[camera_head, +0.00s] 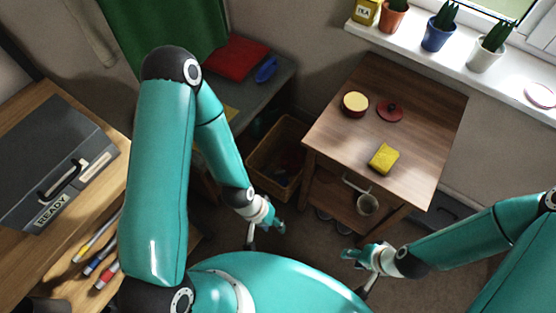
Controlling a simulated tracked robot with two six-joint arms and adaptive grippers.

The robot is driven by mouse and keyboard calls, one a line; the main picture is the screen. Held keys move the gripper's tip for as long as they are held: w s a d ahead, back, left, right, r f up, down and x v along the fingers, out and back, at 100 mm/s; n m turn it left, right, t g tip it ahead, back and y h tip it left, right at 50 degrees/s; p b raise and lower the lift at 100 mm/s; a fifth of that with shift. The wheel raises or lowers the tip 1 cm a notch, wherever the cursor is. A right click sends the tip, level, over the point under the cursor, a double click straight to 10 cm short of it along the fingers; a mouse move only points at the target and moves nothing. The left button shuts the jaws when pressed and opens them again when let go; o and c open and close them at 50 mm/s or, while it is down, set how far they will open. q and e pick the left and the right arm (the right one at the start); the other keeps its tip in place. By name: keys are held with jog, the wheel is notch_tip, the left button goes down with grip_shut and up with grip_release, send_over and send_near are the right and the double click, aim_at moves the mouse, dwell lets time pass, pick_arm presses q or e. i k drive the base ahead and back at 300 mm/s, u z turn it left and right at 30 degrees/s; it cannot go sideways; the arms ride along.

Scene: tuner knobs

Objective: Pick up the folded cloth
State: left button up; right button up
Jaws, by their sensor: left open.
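A small yellow folded piece (384,158), which looks like the folded cloth, lies on the front right part of the wooden side table (430,110). Its material is hard to tell at this size. My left gripper (266,236) is open and empty, low over the floor in front of the wicker basket, left of the table and apart from the cloth. My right gripper (355,272) has its fingers spread, empty, in front of the table and below the cloth in the picture. Neither gripper touches the cloth.
A round red tin (355,104) and a red lid (390,111) share the tabletop. A mug (367,204) shows below. A wicker basket (276,160) stands left. A red flat piece (236,57) and a blue object (267,69) lie on the grey surface behind. Potted cacti line the windowsill (460,62).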

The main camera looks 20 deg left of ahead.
aim_at(382, 161)
jog(key=k, duration=1.5)
jog(key=z, duration=0.3)
jog(key=i, duration=1)
jog(key=u, duration=0.1)
